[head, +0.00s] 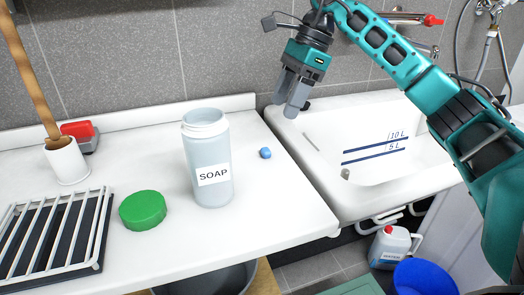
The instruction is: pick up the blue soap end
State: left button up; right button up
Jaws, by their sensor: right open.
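The blue soap end (265,153) is a small rounded piece lying on the white counter (275,205), to the right of the soap jar. The jar (207,150) is pale, labelled SOAP, upright and without its lid. My right gripper (287,108) hangs above the counter's back right, over the edge of the sink. It is open and empty, apart from the soap end and above it in the picture. My left gripper is not in view.
A green lid (143,210) lies left of the jar. A rack (55,235), a white cup (67,162) holding a wooden stick and a red-grey brush (80,134) stand further left. The sink (350,135) adjoins the counter on the right.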

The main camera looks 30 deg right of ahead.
aim_at(266, 149)
jog(key=x, duration=0.4)
jog(key=shift+a+f+b, duration=0.2)
jog(key=shift+f+b, duration=0.15)
jog(key=x, duration=0.3)
jog(key=b+x, duration=0.1)
jog(key=x, duration=0.1)
jog(key=shift+s+a+f, duration=0.1)
jog(key=shift+s+a, duration=0.1)
jog(key=shift+s, duration=0.1)
jog(key=shift+c, duration=0.5)
grip_shut()
